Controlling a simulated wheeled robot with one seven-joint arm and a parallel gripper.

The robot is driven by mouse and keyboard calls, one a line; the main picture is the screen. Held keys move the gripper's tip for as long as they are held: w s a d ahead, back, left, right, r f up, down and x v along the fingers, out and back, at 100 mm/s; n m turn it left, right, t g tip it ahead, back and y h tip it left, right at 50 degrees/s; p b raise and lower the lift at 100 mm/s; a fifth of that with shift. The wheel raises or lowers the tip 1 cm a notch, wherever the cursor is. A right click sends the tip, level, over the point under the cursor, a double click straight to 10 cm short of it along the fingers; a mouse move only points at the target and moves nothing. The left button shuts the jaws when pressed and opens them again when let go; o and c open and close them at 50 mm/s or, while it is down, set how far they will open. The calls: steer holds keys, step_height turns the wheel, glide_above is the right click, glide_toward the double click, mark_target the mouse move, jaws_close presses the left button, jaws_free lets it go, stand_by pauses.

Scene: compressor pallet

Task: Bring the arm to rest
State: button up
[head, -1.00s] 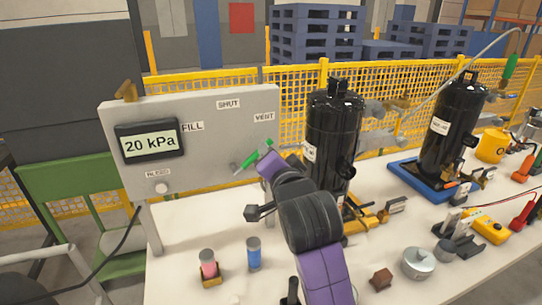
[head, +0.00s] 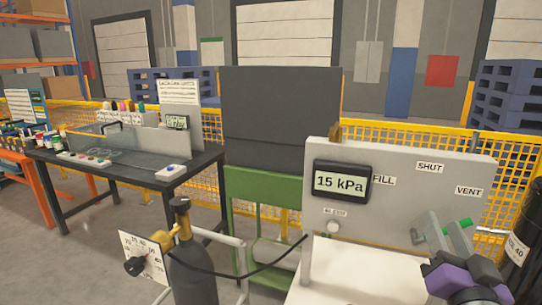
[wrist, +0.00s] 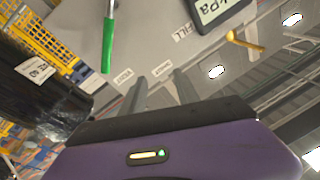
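My gripper (head: 446,236) is at the lower right of the head view, in front of the grey panel (head: 400,225). Its two grey fingers stand apart with nothing between them in the wrist view (wrist: 160,92). The green valve handle (head: 465,222) shows partly behind the fingers and tilts up right towards the VENT label (head: 468,191). In the wrist view the handle (wrist: 107,45) lies left of the fingers, apart from them. The panel display (head: 341,182) reads 15 kPa. My purple and black wrist is only partly in the head view.
A dark bench (head: 125,175) is farther left. Yellow mesh fencing (head: 265,120) runs behind.

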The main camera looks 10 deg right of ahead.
steer(key=s+a+f+n+t+y, duration=0.2)
steer(key=s+a+f+n+y, duration=0.5)
steer(key=s+a+f, duration=0.4)
steer(key=s+a+f+n+g+y, duration=0.1)
steer(key=s+a+f, duration=0.3)
steer(key=s, duration=0.6)
steer(key=s+a+f+n+g+y, duration=0.1)
steer(key=s+a+f+g, duration=0.3)
steer(key=s+f, duration=0.4)
steer(key=shift+s+a+n, duration=0.2)
steer(key=shift+s+n, duration=0.1)
steer(key=shift+s, duration=0.55)
stand_by(4.2)
